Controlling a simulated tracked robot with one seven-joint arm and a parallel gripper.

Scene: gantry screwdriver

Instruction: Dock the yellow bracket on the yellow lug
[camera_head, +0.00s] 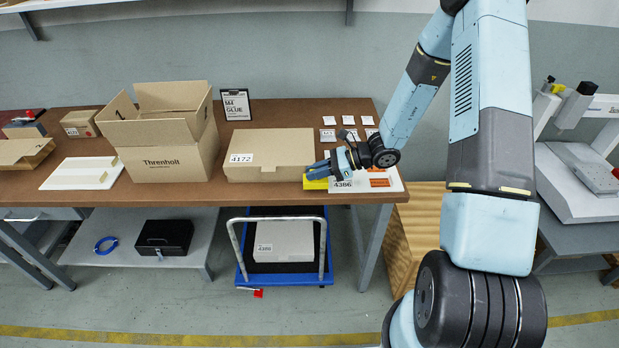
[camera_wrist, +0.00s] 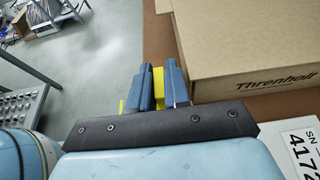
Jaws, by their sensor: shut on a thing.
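My gripper (camera_head: 308,172) is shut on a yellow piece (camera_head: 317,184), which I take to be the yellow bracket, at the front edge of the brown table (camera_head: 230,195). In the wrist view, yellow (camera_wrist: 159,90) shows between the two blue fingers, and a thin yellow strip shows left of them. The fingers and wrist hide most of the piece, so I cannot tell whether it touches the table. I cannot make out the yellow lug as a separate thing.
A flat box labelled 4172 (camera_head: 270,146) lies beside the gripper. An open Threnholt box (camera_head: 165,160) stands to its left. A white tray (camera_head: 392,185) with orange parts lies to the right. A blue trolley (camera_head: 284,281) is below; a white panel (camera_head: 75,175) lies far left.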

